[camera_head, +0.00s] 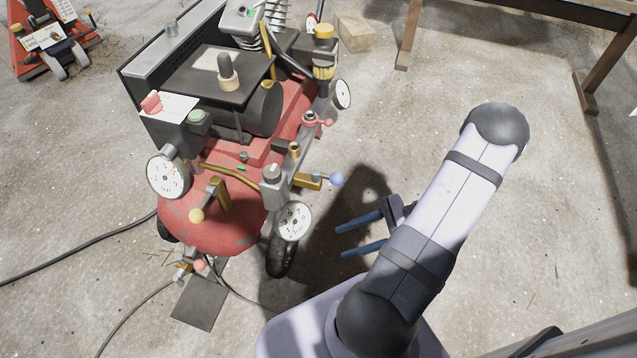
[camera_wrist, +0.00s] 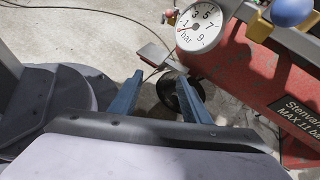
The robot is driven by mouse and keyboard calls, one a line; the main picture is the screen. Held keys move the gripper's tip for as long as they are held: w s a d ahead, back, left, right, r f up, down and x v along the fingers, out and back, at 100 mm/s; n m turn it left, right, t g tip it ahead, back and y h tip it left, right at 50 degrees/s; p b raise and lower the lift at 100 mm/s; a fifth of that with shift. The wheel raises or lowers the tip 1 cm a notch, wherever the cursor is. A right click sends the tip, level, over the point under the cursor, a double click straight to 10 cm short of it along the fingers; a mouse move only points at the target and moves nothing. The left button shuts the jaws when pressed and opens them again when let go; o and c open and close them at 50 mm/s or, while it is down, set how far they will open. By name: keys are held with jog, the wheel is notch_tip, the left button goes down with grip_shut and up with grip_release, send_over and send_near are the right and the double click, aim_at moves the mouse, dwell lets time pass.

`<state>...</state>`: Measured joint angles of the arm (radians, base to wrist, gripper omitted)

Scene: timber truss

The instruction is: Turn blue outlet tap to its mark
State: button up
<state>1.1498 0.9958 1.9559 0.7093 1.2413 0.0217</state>
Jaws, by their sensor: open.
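The blue outlet tap (camera_head: 337,179) is a blue ball on a short lever at a brass valve, on the right side of a red compressor (camera_head: 215,215). The blue ball also shows at the top right of the wrist view (camera_wrist: 291,10), next to a brass part. My gripper (camera_head: 340,242) is open and empty, its two blue fingers apart, below and to the right of the tap in the head view. In the wrist view the fingers (camera_wrist: 163,90) point towards the floor and a wheel, clear of the tap. I cannot make out the tap's mark.
A round dial gauge (camera_head: 293,221) sits just left of my fingers and shows large in the wrist view (camera_wrist: 201,25). A red-handled tap (camera_head: 316,118) and a yellow-knobbed lever (camera_head: 206,199) are close by. A hose (camera_head: 75,259) lies on the floor; open floor is to the right.

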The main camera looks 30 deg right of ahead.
aim_at(329, 178)
jog(key=w+d+r+m+t+y, duration=0.25)
jog(key=w+r+t, duration=0.45)
jog(key=r, duration=0.6)
jog(key=shift+n+g+y, duration=0.25)
jog(key=shift+g+y, duration=0.1)
jog(key=shift+g, duration=0.35)
jog(key=shift+w+d+b+x, duration=0.15)
jog(key=shift+b+x, duration=0.2)
jog(key=shift+x, duration=0.85)
jog(key=shift+w+d+b+x, duration=0.15)
jog(key=shift+b+x, duration=0.25)
jog(key=shift+x, duration=0.8)
jog(key=shift+w+b+x, duration=0.15)
jog(key=shift+b+x, duration=0.2)
jog(key=shift+x, duration=0.85)
jog(key=shift+f, duration=0.1)
